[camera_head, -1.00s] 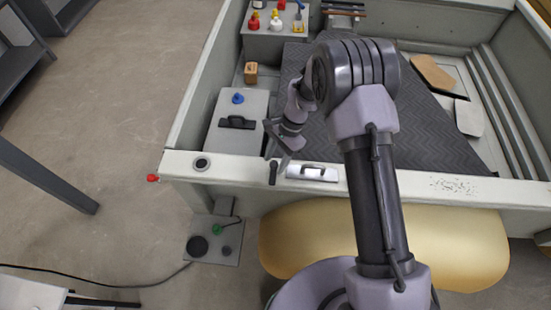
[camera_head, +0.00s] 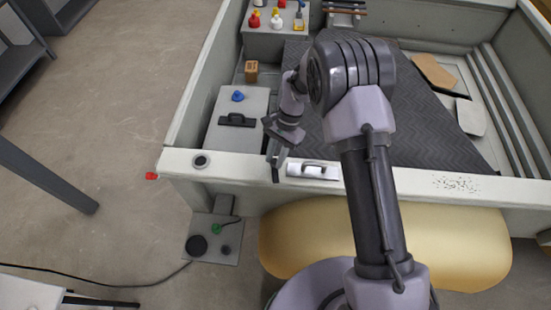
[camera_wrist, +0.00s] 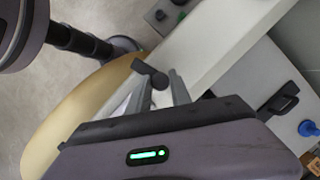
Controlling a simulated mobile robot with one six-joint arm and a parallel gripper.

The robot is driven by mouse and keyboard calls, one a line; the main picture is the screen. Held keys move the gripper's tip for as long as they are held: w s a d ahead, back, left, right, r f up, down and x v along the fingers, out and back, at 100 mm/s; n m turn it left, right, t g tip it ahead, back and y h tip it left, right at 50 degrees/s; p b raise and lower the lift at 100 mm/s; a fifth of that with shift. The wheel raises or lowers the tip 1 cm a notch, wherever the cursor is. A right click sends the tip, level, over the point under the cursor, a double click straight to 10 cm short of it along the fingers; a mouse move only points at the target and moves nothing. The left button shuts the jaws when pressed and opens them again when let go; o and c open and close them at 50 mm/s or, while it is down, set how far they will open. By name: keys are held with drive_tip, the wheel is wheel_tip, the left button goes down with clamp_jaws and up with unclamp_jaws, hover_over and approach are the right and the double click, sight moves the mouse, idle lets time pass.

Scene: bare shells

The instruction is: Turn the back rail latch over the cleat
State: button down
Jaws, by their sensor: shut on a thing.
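The latch is a small dark bar with a round knob; it shows in the wrist view (camera_wrist: 149,72) and on the boat's near rail in the head view (camera_head: 275,175). My gripper (camera_wrist: 161,82) has its two grey fingers on either side of the knob and is shut on it. In the head view my gripper (camera_head: 277,158) points down at the rail, partly hiding the latch. A pale plate with a raised grey handle (camera_head: 313,170) lies on the rail just right of the latch. I cannot tell whether this is the cleat.
The pale near rail (camera_head: 235,163) carries a round dark-ringed fitting (camera_head: 200,161) to the left. Behind it is a grey box with a black handle (camera_head: 237,120) and blue knob (camera_head: 238,96). A yellow rounded form (camera_head: 390,235) lies below the rail.

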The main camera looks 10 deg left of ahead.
drive_tip(key=n+h+b, duration=0.1)
drive_tip(key=n, duration=0.2)
drive_tip(key=shift+a+n, duration=0.1)
drive_tip(key=shift+n, duration=0.3)
drive_tip(key=n+h+b, duration=0.1)
drive_tip(key=n+h, duration=0.1)
drive_tip(key=n, duration=0.2)
drive_tip(key=shift+a+n, duration=0.1)
drive_tip(key=shift+n, duration=0.2)
drive_tip(key=n, duration=0.2)
drive_tip(key=n+h, duration=0.1)
drive_tip(key=n, duration=0.1)
drive_tip(key=shift+a+h, duration=0.1)
drive_tip(key=shift+h, duration=0.2)
drive_tip(key=shift+n+t+h, duration=0.5)
drive_tip(key=shift+n+t, duration=0.1)
drive_tip(key=shift+n, duration=1.2)
drive_tip(key=shift+a, duration=0.1)
drive_tip(key=c, duration=1.2)
unclamp_jaws()
drive_tip(key=shift+r, duration=0.1)
